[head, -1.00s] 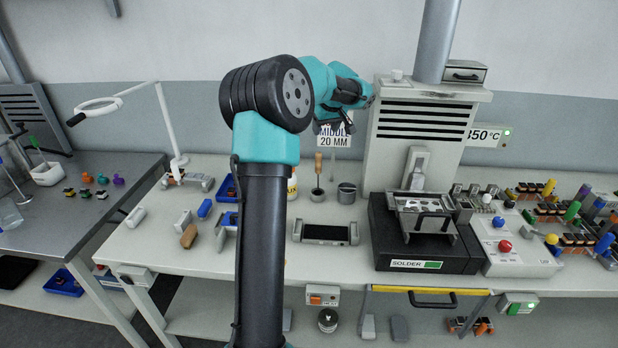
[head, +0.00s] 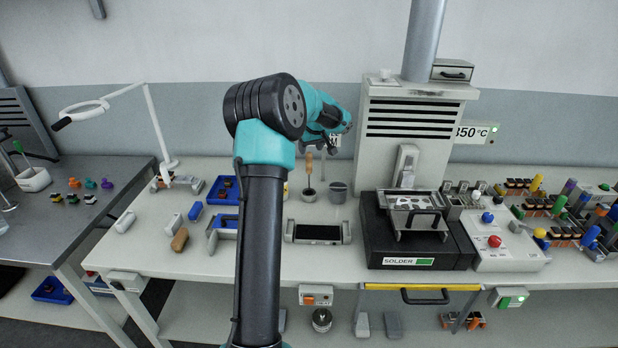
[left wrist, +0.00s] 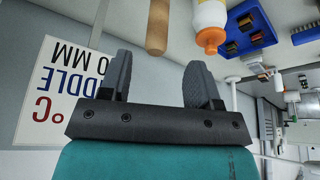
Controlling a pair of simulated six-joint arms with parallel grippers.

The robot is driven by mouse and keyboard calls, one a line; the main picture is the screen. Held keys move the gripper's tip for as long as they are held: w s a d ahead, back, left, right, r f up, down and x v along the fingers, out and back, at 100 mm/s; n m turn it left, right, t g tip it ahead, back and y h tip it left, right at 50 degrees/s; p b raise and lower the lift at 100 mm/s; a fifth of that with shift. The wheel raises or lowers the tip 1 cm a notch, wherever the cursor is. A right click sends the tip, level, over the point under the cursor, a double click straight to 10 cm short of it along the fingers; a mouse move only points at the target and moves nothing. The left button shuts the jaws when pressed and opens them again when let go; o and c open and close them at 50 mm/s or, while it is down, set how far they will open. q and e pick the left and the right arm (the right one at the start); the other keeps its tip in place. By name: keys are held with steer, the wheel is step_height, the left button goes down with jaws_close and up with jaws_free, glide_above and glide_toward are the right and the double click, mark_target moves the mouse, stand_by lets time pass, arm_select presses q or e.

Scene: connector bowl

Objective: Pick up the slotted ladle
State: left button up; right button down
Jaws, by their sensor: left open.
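A wooden-handled tool (head: 309,164), which looks like the slotted ladle, stands upright in a small dark holder (head: 309,195) on the bench. Its lower end is hidden in the holder, so I cannot see any slots. Its wooden handle (left wrist: 158,26) also shows in the left wrist view, beyond the fingers and apart from them. My left gripper (head: 323,138) is above and slightly behind the handle in the head view. In the left wrist view the left gripper (left wrist: 160,72) is open, with nothing between its fingers. My right gripper is not in view.
A grey cup (head: 338,192) stands right of the holder. The solder station (head: 415,245) and grey tower (head: 408,130) are further right. A white bottle with an orange cap (left wrist: 209,30) and a blue bin (left wrist: 250,32) are near the handle.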

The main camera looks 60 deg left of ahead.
mark_target(308, 159)
arm_select(q)
steer(key=shift+x, duration=1.3)
steer(key=shift+w+x, duration=0.15)
steer(key=shift+x, duration=1.15)
steer(key=shift+w+x, duration=0.15)
steer(key=shift+x, duration=1.15)
steer(key=shift+c, duration=0.2)
steer(key=c, duration=1)
steer(key=shift+r, duration=0.1)
